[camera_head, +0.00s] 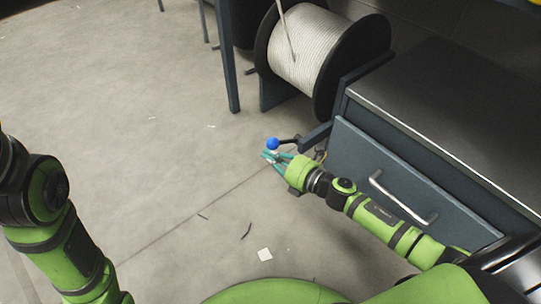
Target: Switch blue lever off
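The blue lever (272,144) shows as a round blue knob near the middle of the head view. It sits beside a dark bracket at the front corner of the bench. My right gripper (270,156) has teal fingers and is right at the knob, just below it in the picture. The fingers overlap the area under the knob, so I cannot tell whether they touch the lever or are closed on it. The lever's stem is mostly hidden. My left arm comes in at the left edge, and its gripper is out of the picture.
A large cable spool (318,52) with white cable stands behind the lever. A dark bench (440,90) with a drawer (385,170) and metal handle (403,198) is on the right, close to my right arm. The floor at left is mostly clear, with small scraps (265,254).

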